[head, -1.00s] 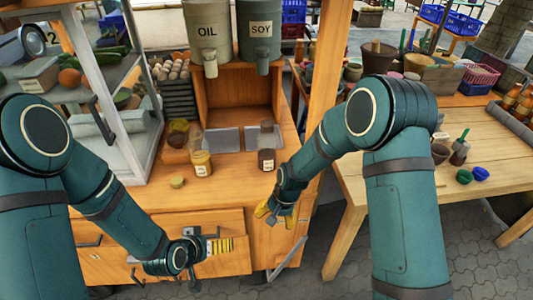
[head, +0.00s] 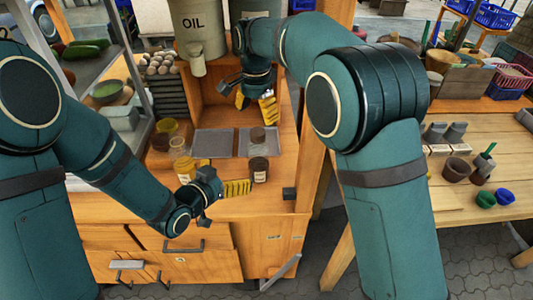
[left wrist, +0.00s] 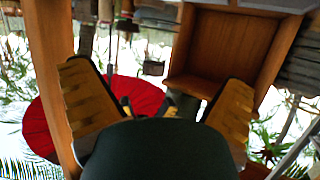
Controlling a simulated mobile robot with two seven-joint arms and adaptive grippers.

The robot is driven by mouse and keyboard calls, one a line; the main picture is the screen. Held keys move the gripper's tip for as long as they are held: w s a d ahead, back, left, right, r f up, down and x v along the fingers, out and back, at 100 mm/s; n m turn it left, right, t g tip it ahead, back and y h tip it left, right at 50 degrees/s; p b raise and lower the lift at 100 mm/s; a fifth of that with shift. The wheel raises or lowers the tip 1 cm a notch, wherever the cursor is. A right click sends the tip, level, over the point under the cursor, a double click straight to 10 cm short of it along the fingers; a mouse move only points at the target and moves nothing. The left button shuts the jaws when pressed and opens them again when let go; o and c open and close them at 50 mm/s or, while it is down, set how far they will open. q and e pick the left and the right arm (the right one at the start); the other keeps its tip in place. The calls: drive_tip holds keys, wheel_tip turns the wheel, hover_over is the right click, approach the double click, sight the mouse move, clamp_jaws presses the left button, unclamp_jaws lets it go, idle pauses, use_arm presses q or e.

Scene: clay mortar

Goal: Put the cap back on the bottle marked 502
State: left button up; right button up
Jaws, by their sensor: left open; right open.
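A bottle with yellow contents and a pale label (head: 183,166) stands upright on the wooden counter, left of centre. A dark bottle with a pale label (head: 258,168) stands to its right. The label markings are too small to read, so I cannot tell which is 502. I cannot make out the loose cap; my left arm covers part of the counter. My left gripper (head: 238,188) is open over the counter's front, just left of and nearer than the dark bottle. Its spread yellow fingers show in the left wrist view (left wrist: 160,100). My right gripper (head: 256,105) is open above the back, before the wooden recess.
Grey trays (head: 213,143) lie behind the bottles. An OIL dispenser (head: 200,28) hangs above. A glass case stands left, and a wooden post (head: 312,140) rises right of the counter. A side table (head: 462,185) holds cups and bowls.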

sight(258, 151)
use_arm(q)
drive_tip(key=shift+w+d+r, duration=0.2)
drive_tip(key=shift+w, duration=0.05)
use_arm(e)
drive_tip(key=shift+w+d+r, duration=0.1)
drive_tip(key=shift+w+r, duration=0.15)
drive_tip(key=shift+r, duration=0.05)
use_arm(q)
drive_tip(key=x, duration=1.3)
drive_tip(key=shift+w+d, duration=0.25)
drive_tip(key=shift+w, duration=0.05)
clamp_jaws()
use_arm(e)
drive_tip(key=n, duration=0.4)
drive_tip(key=shift+n, duration=0.3)
drive_tip(key=n, duration=0.4)
